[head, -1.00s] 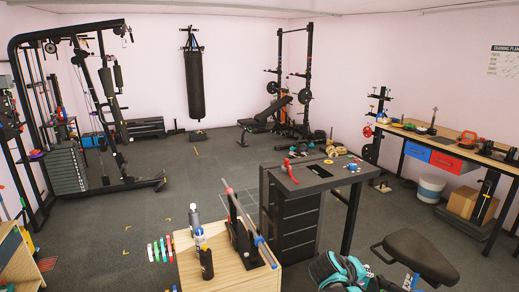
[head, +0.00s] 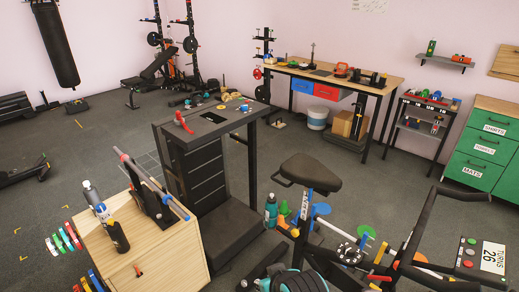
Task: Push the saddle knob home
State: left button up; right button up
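The exercise bike's black saddle (head: 311,172) stands at the lower middle right in the head view, on an upright post (head: 305,204) with light markings. Neither of my grippers is in view.
The bike's handlebar (head: 430,225) and a console marked 26 (head: 485,257) are at right. A teal bottle (head: 271,210) is beside the saddle post. A wooden cabinet (head: 165,252) and black desk (head: 215,125) stand left. Open floor lies behind the bike.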

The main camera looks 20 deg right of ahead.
aim_at(294, 232)
jog(key=z, duration=1.2)
